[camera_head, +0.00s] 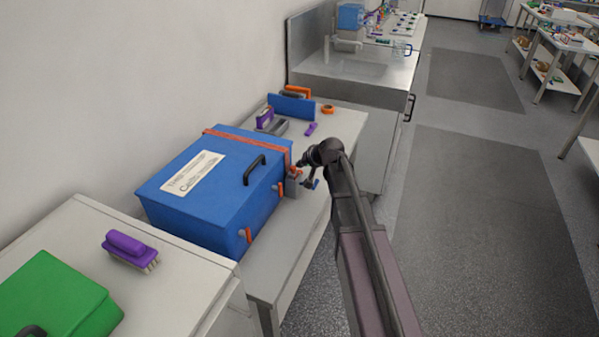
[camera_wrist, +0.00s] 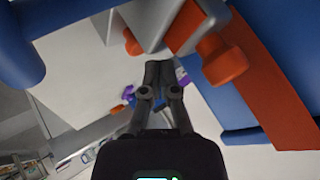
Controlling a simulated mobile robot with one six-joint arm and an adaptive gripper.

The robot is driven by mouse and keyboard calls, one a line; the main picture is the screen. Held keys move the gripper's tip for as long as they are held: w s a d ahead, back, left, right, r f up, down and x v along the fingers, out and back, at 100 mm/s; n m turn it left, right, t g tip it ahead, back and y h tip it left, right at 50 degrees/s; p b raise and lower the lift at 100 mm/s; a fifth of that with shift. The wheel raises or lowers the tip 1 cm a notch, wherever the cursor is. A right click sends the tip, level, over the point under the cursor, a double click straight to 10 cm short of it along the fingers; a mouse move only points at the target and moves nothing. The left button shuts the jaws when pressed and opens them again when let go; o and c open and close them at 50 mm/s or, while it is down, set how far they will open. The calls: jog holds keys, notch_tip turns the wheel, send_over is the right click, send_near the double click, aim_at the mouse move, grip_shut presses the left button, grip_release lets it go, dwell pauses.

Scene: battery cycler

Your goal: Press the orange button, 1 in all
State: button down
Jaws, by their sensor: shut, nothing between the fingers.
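A small grey box (camera_head: 292,187) stands against the right side of the blue case, with a small orange button (camera_head: 297,170) at its top. In the wrist view the grey box (camera_wrist: 150,22) is at the top, and the orange knob-like button (camera_wrist: 132,42) juts from its left part. My gripper (camera_head: 303,163) is beside the grey box in the head view, close to the button. In the wrist view my gripper (camera_wrist: 158,68) is shut and empty, its tips just below and right of the button. A small gap seems to remain; contact cannot be told.
The blue case (camera_head: 205,185) has orange latches (camera_head: 243,235) and a black handle (camera_head: 254,168). An orange latch (camera_wrist: 224,60) is close right of my fingers in the wrist view. Purple and orange items lie behind on the bench (camera_head: 340,120). Open floor (camera_head: 480,220) is to the right.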

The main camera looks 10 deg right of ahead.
jog(key=shift+f+b, duration=0.95)
dwell(1.3)
jog(key=shift+r, duration=0.2)
jog(key=shift+r+p, duration=0.8)
jog(key=shift+p, duration=0.2)
jog(key=shift+r, duration=0.1)
jog(key=shift+r+p, duration=2.4)
jog(key=shift+p, duration=0.1)
jog(key=shift+s, duration=0.1)
